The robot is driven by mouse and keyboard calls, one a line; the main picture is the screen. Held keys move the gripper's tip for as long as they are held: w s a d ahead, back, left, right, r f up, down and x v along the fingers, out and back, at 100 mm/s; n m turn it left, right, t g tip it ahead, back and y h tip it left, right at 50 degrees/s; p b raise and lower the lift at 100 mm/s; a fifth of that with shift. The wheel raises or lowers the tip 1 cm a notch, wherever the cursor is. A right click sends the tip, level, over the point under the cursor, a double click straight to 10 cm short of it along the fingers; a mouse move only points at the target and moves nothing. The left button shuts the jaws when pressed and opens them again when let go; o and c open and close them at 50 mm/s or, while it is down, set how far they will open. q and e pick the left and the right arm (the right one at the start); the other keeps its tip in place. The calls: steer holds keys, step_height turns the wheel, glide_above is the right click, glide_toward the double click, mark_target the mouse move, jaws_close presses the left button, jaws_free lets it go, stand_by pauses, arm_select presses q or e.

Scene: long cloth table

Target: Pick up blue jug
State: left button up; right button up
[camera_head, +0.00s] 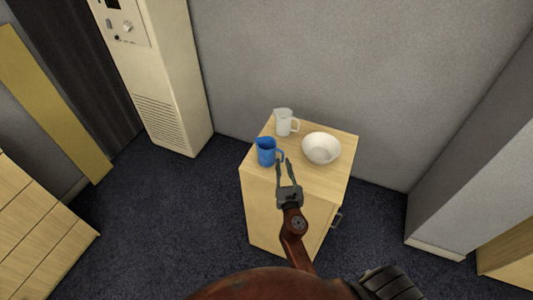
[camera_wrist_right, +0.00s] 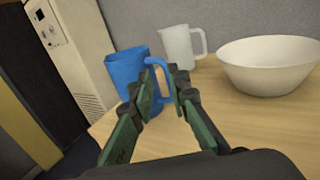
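The blue jug (camera_head: 266,152) stands upright on the wooden cabinet top (camera_head: 318,183), near its left edge, with its handle to the right. My right gripper (camera_head: 284,161) is just to the right of the jug, at its handle. Its two fingers are apart. In the right wrist view the blue jug (camera_wrist_right: 128,72) is just ahead and to the left, and its handle shows around the fingertips of the right gripper (camera_wrist_right: 161,72). The fingers partly hide the handle, and I cannot tell whether they touch it. My left gripper is not in view.
A white jug (camera_head: 283,122) stands behind the blue jug. A white bowl (camera_head: 321,148) sits to the right on the same top. A grey wall (camera_head: 300,60) rises behind the cabinet. A tall cream unit (camera_head: 160,75) stands at the left.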

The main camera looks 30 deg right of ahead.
mark_target(283, 156)
steer(key=shift+w+d+f, duration=0.1)
steer(key=shift+w+d, duration=0.25)
steer(key=shift+w, duration=0.1)
steer(key=shift+w+d, duration=0.1)
steer(key=shift+d, duration=0.05)
steer(key=x, duration=0.2)
steer(key=f+x, duration=0.1)
steer(key=x, duration=0.1)
steer(key=shift+w+d+b, duration=0.1)
steer(key=shift+d+b, duration=0.1)
steer(key=shift+b, duration=0.1)
steer(key=shift+w+d, duration=0.1)
steer(key=shift+w, duration=0.1)
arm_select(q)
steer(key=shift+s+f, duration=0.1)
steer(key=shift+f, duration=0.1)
arm_select(e)
steer(key=shift+c, duration=0.3)
jaws_close()
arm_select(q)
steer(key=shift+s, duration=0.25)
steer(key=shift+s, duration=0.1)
arm_select(e)
steer(key=shift+r, duration=0.1)
